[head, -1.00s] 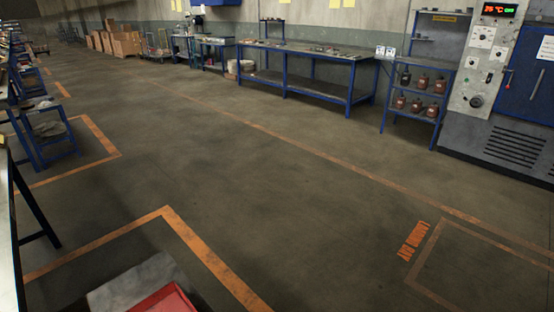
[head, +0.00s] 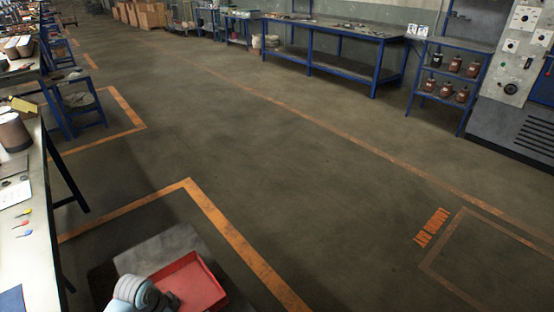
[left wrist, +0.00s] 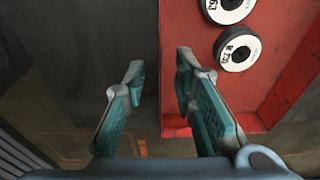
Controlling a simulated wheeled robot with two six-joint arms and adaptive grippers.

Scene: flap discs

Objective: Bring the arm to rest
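My left gripper (left wrist: 159,68) is open in the left wrist view, with nothing between its two teal-padded fingers. It is above or beside a red tray (left wrist: 175,28); the exact height is unclear. Two flap discs (left wrist: 228,6) with dark rims and white labelled faces lie in the tray, right of the fingers; the lower one (left wrist: 238,48) shows whole. The red tray also shows in the head view (head: 203,283) at the bottom, partly covered by a pale rounded part of my arm. My right gripper is in neither view.
A work table (head: 38,240) with tins and small coloured items stands at the left edge. A blue workbench (head: 340,68) and a shelf with brown bottles (head: 450,88) stand along the far wall. The floor between is clear, marked with orange lines.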

